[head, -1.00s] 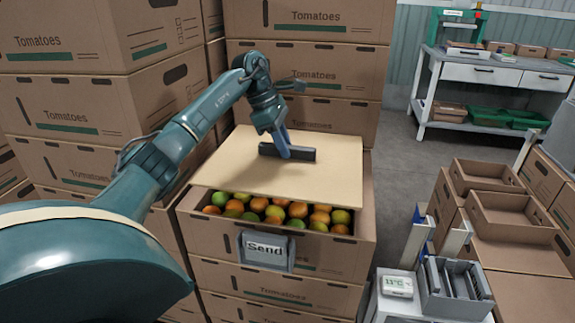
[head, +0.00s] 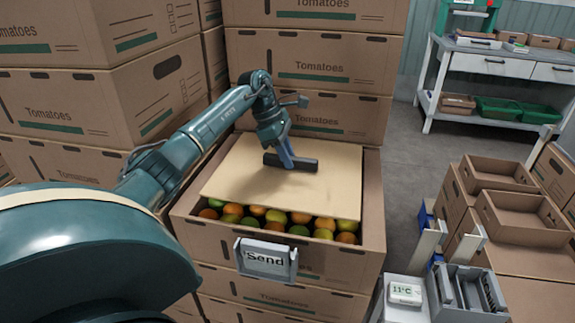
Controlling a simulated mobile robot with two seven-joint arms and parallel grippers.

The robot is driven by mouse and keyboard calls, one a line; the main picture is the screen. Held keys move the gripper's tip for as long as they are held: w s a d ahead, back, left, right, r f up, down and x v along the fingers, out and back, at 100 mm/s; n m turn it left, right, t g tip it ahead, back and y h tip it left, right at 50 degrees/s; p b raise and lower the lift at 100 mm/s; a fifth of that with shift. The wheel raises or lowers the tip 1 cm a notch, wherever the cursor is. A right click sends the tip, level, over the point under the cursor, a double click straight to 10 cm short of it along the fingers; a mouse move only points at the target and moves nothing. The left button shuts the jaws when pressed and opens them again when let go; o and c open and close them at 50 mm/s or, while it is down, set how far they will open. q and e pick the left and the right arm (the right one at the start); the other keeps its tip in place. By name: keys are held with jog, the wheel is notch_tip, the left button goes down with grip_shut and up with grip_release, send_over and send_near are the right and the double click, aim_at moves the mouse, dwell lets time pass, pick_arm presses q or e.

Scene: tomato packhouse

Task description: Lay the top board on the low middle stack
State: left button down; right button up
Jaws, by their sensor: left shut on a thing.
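The top board (head: 235,180) is a flat tan sheet with a dark bar handle (head: 305,164) on it. It lies over the open top crate of the low middle stack (head: 205,232), covering the back and middle. A front strip of red, orange and green tomatoes (head: 272,215) still shows. My left gripper (head: 287,162) is shut on the handle, coming down from above. Whether the board rests on the crate rim or is just above it is hard to tell. My right gripper is not in view.
Tall stacks of tomato boxes stand at the left (head: 60,110) and directly behind (head: 310,65). A grey "Send" plate (head: 265,259) hangs on the crate's front. Empty trays (head: 515,215) stand at the right, near a small 11°C display (head: 404,292). A white bench (head: 500,65) stands at the back right.

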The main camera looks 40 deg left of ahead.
pick_arm(q)
jog(key=shift+f, duration=1.4)
jog(key=shift+f, duration=0.1)
jog(key=c, duration=1.3)
grip_release()
